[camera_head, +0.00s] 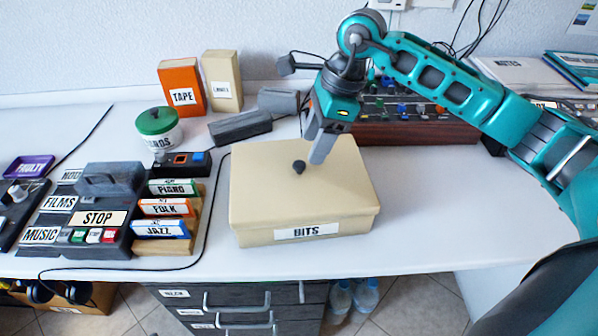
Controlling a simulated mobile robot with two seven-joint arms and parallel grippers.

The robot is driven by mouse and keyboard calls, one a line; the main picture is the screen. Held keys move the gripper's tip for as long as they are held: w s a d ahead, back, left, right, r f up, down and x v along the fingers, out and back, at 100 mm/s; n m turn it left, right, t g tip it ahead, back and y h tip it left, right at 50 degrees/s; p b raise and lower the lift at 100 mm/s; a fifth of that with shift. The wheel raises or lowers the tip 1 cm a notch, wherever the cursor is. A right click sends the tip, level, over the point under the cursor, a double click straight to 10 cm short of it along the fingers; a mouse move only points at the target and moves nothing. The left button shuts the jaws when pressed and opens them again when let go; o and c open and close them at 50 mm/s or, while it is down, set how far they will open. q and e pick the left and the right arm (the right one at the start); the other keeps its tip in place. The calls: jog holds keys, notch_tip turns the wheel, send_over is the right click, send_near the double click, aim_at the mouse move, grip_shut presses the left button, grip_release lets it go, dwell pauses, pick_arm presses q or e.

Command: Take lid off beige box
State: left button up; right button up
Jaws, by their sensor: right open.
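The beige box (250,237) labelled BITS stands on the white table in the middle of the head view. Its beige lid (262,195) is on, with a small dark knob (299,167) in the middle of the top. My right gripper (318,158) comes down from the upper right over the lid. Its fingertips are close to the right of the knob. One finger largely hides the other, and I cannot tell whether the tips touch the lid. The gripper is open and the knob stands clear of it. My left gripper is not in view.
Left of the box are a rack of labelled cases (165,229), a grey button unit (103,219) and a white jar with a green lid (158,130). A mixer (415,125) stands behind on the right. The table (440,215) right of the box is clear.

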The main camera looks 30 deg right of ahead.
aim_at(300, 164)
jog(key=f, duration=0.1)
jog(key=a+f, duration=0.1)
jog(key=w+a+f, duration=0.1)
jog(key=f, duration=0.1)
jog(key=shift+a, duration=0.1)
jog(key=shift+a+f, duration=0.1)
jog(key=shift+f, duration=0.3)
grip_shut()
